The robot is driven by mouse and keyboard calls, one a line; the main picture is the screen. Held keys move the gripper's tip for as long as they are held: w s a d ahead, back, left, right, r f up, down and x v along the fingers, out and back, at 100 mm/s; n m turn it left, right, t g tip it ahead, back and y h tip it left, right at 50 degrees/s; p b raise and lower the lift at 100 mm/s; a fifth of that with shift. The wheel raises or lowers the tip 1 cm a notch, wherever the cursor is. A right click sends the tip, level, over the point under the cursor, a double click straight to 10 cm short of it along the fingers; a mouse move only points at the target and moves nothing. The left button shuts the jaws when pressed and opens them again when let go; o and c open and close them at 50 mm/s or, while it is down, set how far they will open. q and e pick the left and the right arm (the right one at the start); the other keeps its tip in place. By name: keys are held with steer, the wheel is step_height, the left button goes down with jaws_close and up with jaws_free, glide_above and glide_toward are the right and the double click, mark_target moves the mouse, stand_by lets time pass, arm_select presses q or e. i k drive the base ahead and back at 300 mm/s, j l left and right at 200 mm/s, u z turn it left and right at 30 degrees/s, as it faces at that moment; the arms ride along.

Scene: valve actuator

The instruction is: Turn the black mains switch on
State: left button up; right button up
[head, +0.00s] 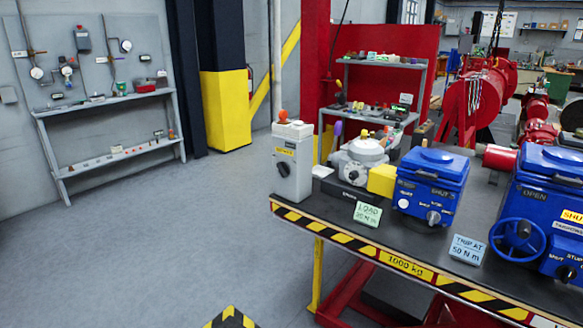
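A light grey upright box (293,163) stands at the left end of the workbench. Its front carries a small dark round knob (283,169), which may be the black mains switch, with a yellow label above it. The knob is too small to tell which way it points. An orange piece (283,115) sits on top of the box. Neither of my grippers is in view.
The workbench (350,230) has a striped front edge and a "1000 kg" label. Blue actuator housings (432,172), a blue handwheel (517,238) and small sign cards (367,214) stand on it. The floor (190,230) left of the bench is clear. A yellow-black striped object (230,319) shows at the bottom edge.

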mark_target(283, 168)
steer(key=i+j+z, duration=0.1)
steer(key=j, duration=0.25)
steer(key=i+j+z, duration=0.1)
steer(key=i+j, duration=0.25)
steer(key=i+j+z, duration=0.1)
steer(key=j, duration=0.25)
steer(key=i+j+z, duration=0.1)
steer(key=i+j, duration=0.15)
steer(key=j, duration=0.15)
steer(key=i+j+z, duration=0.1)
steer(key=j, duration=0.25)
steer(key=i, duration=0.05)
